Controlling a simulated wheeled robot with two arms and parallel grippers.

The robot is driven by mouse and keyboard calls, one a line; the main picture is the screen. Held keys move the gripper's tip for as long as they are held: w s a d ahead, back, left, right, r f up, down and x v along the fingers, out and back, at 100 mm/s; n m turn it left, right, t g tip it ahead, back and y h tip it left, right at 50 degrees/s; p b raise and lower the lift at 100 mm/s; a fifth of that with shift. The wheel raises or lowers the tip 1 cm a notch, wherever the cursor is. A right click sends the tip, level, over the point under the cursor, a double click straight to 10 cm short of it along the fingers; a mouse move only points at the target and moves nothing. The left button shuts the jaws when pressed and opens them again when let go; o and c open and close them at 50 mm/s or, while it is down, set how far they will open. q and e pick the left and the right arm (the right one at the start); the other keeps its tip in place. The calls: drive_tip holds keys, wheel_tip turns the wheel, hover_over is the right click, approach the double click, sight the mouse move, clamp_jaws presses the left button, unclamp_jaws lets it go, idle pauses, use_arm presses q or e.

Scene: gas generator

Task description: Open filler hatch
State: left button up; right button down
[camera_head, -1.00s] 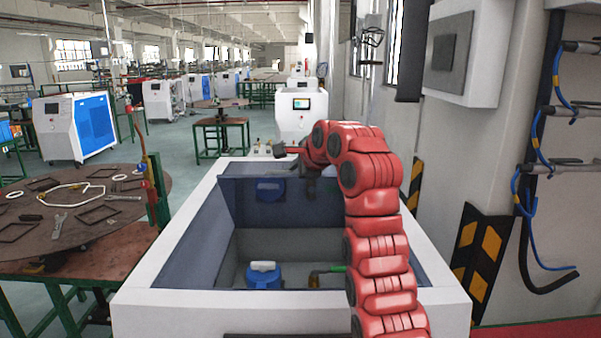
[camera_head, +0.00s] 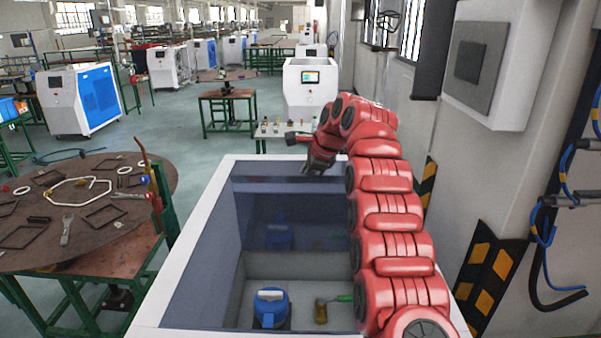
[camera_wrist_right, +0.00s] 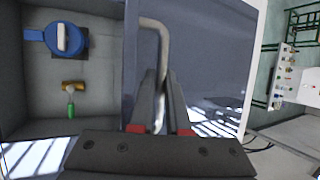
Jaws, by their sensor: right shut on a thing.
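The generator's white housing (camera_head: 190,245) has an open top, with a blue filler cap (camera_head: 270,308) on its floor. My right gripper (camera_head: 318,168) is at the housing's far edge, pointing down. In the right wrist view my right gripper (camera_wrist_right: 160,125) is shut on a bent metal handle (camera_wrist_right: 163,50). The handle lies against the dark blue-grey, shiny hatch panel (camera_wrist_right: 205,60), beside the open compartment. In the head view the dark panel (camera_head: 300,218) shows at the compartment's far side, with a blue reflection. How far it is tilted is hard to tell. My left gripper is out of view.
A brass valve with a green handle (camera_head: 340,298) sits beside the cap. A round table (camera_head: 95,230) with loose frames and tools stands at left. A wall with a grey box (camera_head: 490,60) and blue hoses is close at right. Open floor lies beyond.

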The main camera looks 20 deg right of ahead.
drive_tip(key=shift+w+d+r, duration=0.3)
drive_tip(key=shift+d+r, duration=0.1)
drive_tip(key=c, duration=1.2)
unclamp_jaws()
drive_tip(key=shift+f, duration=0.1)
drive_tip(key=shift+o, duration=0.2)
drive_tip(key=shift+a+f, duration=0.1)
drive_tip(key=shift+s+f, duration=0.2)
drive_tip(key=shift+f, duration=0.1)
drive_tip(key=shift+r, duration=0.1)
